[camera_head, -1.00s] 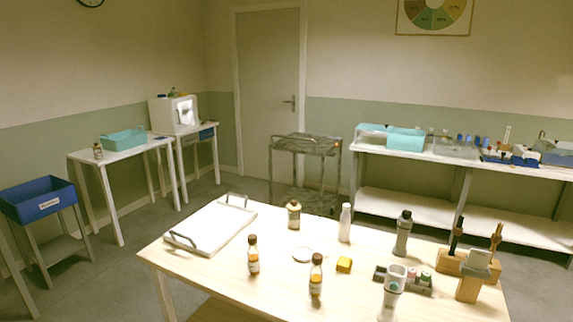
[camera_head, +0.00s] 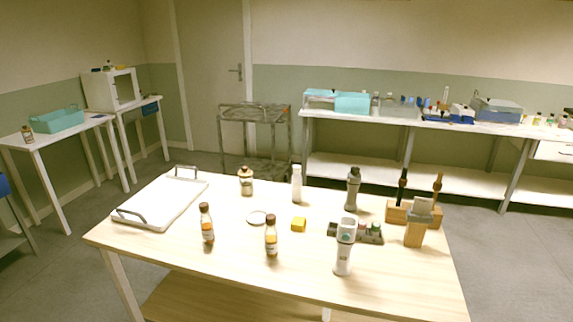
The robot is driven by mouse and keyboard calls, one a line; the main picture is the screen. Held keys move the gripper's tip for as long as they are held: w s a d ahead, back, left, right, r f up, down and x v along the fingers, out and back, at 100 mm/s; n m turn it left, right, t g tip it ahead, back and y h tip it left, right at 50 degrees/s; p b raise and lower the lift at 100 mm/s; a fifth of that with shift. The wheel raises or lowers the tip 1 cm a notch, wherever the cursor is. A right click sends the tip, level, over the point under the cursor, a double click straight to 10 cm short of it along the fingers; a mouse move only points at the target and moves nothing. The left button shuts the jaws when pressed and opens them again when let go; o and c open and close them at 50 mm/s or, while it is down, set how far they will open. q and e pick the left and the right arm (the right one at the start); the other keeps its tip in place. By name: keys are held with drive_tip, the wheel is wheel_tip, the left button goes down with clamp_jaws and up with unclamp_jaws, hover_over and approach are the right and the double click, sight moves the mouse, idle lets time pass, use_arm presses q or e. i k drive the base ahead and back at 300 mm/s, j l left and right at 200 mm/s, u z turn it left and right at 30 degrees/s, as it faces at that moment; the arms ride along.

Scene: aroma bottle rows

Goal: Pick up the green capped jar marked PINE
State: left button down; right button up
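A small jar with a green cap (camera_head: 375,227) sits at the right end of a low dark grey rack (camera_head: 333,229) on the wooden table. A jar with a reddish cap (camera_head: 362,226) is beside it in the same rack. The jars are too small for any label such as PINE to be read. A white and grey upright device (camera_head: 343,258) stands in front of the rack and hides part of it. Neither of my grippers is in view.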

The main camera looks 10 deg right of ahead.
sight(375, 227)
drive_tip(key=l+u, duration=0.1)
drive_tip(key=l, duration=0.6)
drive_tip(key=k+l+u, duration=0.1)
drive_tip(key=l, duration=0.55)
drive_tip(key=k+l+u, duration=0.1)
drive_tip(key=l, duration=0.55)
